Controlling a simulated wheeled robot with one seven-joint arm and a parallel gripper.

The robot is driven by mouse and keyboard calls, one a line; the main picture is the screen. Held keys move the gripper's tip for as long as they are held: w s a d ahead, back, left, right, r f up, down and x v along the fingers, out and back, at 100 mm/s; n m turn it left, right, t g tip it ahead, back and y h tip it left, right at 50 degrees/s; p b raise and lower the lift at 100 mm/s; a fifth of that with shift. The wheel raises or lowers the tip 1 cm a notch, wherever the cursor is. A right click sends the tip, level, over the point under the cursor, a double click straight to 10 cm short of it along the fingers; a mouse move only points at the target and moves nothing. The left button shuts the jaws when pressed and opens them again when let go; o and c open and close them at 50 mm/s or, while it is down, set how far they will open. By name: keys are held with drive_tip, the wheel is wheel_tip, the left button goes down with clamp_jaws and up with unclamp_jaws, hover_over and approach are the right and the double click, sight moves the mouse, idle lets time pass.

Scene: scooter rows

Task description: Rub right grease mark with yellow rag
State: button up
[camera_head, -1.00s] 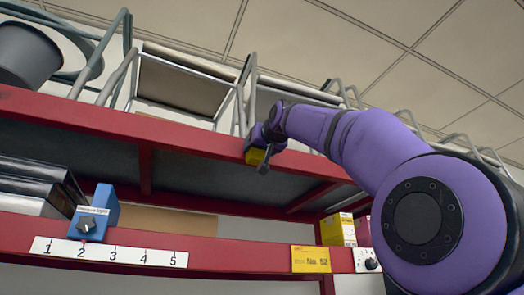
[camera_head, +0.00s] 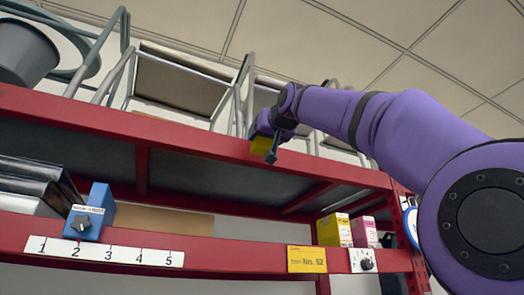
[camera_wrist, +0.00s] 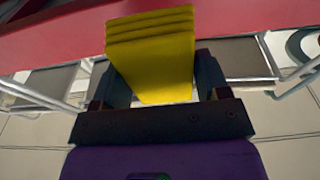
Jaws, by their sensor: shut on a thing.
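The yellow rag (camera_wrist: 153,55) is a folded block between the two dark fingers of my gripper (camera_wrist: 158,80) in the wrist view. My gripper is shut on it. In the head view my gripper (camera_head: 270,145) is at the red upper shelf beam, with part of the yellow rag (camera_head: 261,144) showing at its left side. The rag is close to the beam's face; I cannot tell whether it touches. I see no grease mark in either view; it may be hidden behind the rag or my gripper.
The red upper beam (camera_head: 90,118) runs across the rack. The lower shelf beam (camera_head: 225,252) holds a blue box with a knob (camera_head: 92,212), a number strip (camera_head: 105,250), a yellow label (camera_head: 307,259) and a dial (camera_head: 366,262). Yellow (camera_head: 334,229) and pink (camera_head: 364,232) boxes stand at right.

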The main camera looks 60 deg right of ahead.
drive_tip(key=shift+s, duration=0.1)
drive_tip(key=v, duration=0.2)
drive_tip(key=shift+s+a, duration=0.3)
idle(0.3)
